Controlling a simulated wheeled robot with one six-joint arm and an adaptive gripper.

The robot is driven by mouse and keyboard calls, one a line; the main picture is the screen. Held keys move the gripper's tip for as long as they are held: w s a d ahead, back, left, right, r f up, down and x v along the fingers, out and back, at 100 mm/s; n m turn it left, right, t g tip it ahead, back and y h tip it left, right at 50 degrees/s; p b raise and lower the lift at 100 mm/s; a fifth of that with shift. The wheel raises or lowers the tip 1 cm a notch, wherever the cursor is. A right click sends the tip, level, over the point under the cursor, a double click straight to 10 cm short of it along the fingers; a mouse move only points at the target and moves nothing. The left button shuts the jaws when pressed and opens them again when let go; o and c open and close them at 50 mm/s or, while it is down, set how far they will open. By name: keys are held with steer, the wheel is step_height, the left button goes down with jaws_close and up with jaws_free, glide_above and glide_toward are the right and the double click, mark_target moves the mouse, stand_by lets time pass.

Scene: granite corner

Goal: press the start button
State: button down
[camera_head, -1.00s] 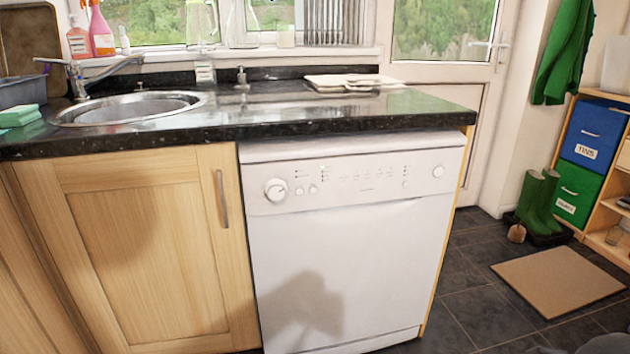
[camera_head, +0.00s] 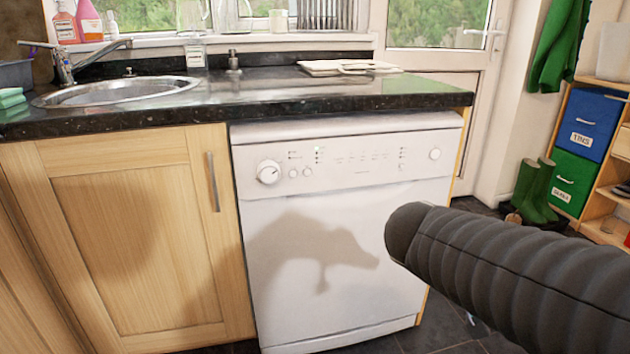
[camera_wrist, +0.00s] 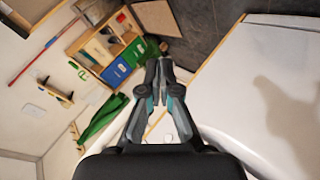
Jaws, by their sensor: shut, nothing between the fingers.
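A white dishwasher (camera_head: 330,230) stands under the worktop. Its control panel (camera_head: 345,160) has a large dial (camera_head: 269,172) and two small round buttons (camera_head: 300,172) at left, and a round button (camera_head: 434,154) at far right. I cannot read which one is the start button. In the wrist view my gripper (camera_wrist: 160,68) is shut and empty, its fingertips together. The white dishwasher front (camera_wrist: 285,60) fills the right of that view, beside the fingers and apart from them in the picture. The gripper does not show in the head view; my dark arm crosses its lower right.
A black worktop (camera_head: 300,97) with a sink (camera_head: 115,92) overhangs the dishwasher. A wooden cupboard (camera_head: 130,235) is to its left. Green boots (camera_head: 535,190) and a shelf unit with blue (camera_head: 592,122) and green (camera_head: 574,182) boxes stand at right.

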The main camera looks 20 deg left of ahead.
mark_target(307, 173)
steer(key=w+a+r+n+t+y+b, duration=0.1)
steer(key=w+a+t, duration=0.2)
steer(key=a, duration=0.7)
steer(key=w+a+r+n+t, duration=0.1)
steer(key=a+t, duration=0.3)
steer(key=a, duration=0.6)
steer(key=w+a+r+n+t+y+b, duration=0.1)
steer(key=w+a+t, duration=0.3)
steer(key=a, duration=0.6)
steer(key=shift+w+a+r+n+y+b, duration=0.3)
steer(key=shift+r+n, duration=0.1)
steer(key=shift+n, duration=0.3)
steer(key=shift+w, duration=0.1)
steer(key=shift+w+a+p, duration=0.6)
steer(key=shift+w+a, duration=0.1)
steer(key=shift+w, duration=0.55)
steer(key=shift+w+a+p, duration=0.65)
steer(key=shift+w+a, duration=0.1)
steer(key=shift+w, duration=0.45)
steer(key=shift+w+a+p, duration=0.6)
steer(key=shift+w+a, duration=0.1)
steer(key=shift+w, duration=0.55)
steer(key=shift+w+a+f+b, duration=0.1)
steer(key=shift+w+a+b, duration=0.15)
steer(key=shift+b, duration=0.3)
